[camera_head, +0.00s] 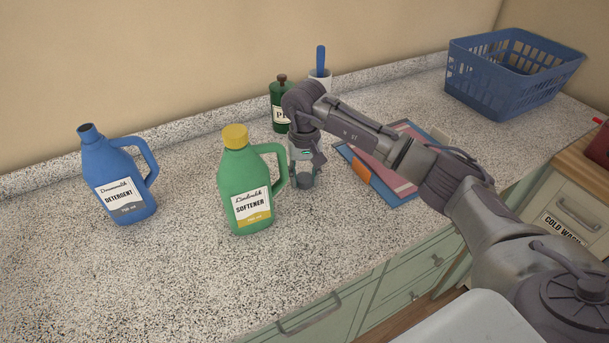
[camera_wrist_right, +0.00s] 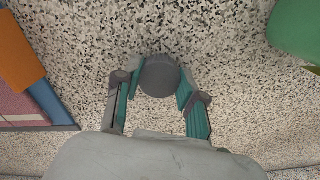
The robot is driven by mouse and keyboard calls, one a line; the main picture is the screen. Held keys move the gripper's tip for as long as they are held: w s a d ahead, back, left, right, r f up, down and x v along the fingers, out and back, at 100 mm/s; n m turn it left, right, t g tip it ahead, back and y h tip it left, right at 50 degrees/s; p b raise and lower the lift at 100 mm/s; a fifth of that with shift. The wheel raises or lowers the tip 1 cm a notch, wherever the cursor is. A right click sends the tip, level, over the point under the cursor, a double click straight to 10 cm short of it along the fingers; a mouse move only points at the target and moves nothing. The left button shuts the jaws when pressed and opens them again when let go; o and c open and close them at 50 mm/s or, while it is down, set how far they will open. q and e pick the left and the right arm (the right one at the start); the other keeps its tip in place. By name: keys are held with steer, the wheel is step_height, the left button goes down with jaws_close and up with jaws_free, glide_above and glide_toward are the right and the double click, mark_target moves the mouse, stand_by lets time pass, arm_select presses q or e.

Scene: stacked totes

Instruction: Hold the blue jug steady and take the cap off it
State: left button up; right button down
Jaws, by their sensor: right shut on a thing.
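The blue jug (camera_head: 122,190), labelled detergent, stands upright on the counter at the left. Its short neck (camera_head: 88,132) is bare, with a dark top and no cap on it. My right gripper (camera_head: 303,178) is well to the right of the blue jug, pointing down beside the green jug's handle. In the right wrist view, my right gripper (camera_wrist_right: 158,88) is shut on a grey round cap (camera_wrist_right: 159,75), with speckled counter beneath. I cannot tell whether the cap touches the counter. My left gripper is not in view, and nothing is seen holding the jug.
A green softener jug (camera_head: 243,180) with a yellow cap stands close left of my right gripper. Behind are a dark green bottle (camera_head: 280,113) and a cup (camera_head: 319,78) with a blue-handled tool. Books (camera_head: 385,183) lie right; a blue basket (camera_head: 485,85) stands farther back.

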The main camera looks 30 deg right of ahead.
steer(key=c, duration=0.7)
jaws_free()
steer(key=shift+f, duration=0.1)
